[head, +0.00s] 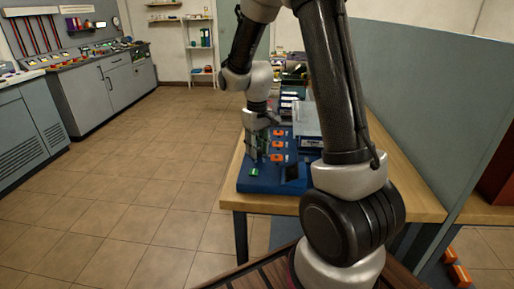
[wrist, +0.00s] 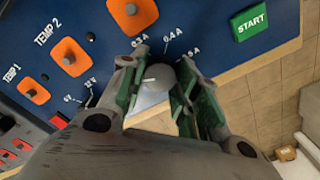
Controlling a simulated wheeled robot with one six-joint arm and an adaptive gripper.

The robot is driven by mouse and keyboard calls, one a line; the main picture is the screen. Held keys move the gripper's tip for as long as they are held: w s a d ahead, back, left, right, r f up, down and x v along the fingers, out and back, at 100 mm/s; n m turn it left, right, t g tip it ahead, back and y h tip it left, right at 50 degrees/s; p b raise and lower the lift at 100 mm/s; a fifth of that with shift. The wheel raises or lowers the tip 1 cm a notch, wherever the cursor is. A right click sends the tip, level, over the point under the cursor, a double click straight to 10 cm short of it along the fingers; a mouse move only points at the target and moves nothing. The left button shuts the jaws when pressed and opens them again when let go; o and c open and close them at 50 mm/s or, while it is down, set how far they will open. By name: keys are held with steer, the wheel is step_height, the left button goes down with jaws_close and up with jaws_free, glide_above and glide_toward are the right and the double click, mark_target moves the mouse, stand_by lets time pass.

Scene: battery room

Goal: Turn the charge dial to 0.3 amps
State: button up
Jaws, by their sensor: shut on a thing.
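The charge dial (wrist: 160,76) is a grey round knob on a blue panel (wrist: 215,50). My gripper (wrist: 156,70) is shut on it in the wrist view, with one green-padded finger on each side. A pale mark shows on the knob's left part; which label it points to I cannot tell. White labels 0.3A (wrist: 139,41), 0.4A (wrist: 172,35) and 0.5A (wrist: 189,54) stand around the dial's far side. In the head view my gripper (head: 262,146) is down at the left side of the blue panel (head: 262,187), and the dial is hidden there.
A green START button (wrist: 251,21) is right of the dial. Orange plates with grey knobs, including TEMP 2 (wrist: 69,57), lie to the left. The panel stands on a wooden table (head: 408,197). A grey partition (head: 440,95) is on the right. Tiled floor (head: 140,180) is open on the left.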

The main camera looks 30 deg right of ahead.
steer(key=m, duration=1.2)
steer(key=shift+m, duration=0.3)
stand_by(0.4)
steer(key=o, duration=1.1)
steer(key=shift+c, duration=0.2)
step_height(320, 180, up, 12)
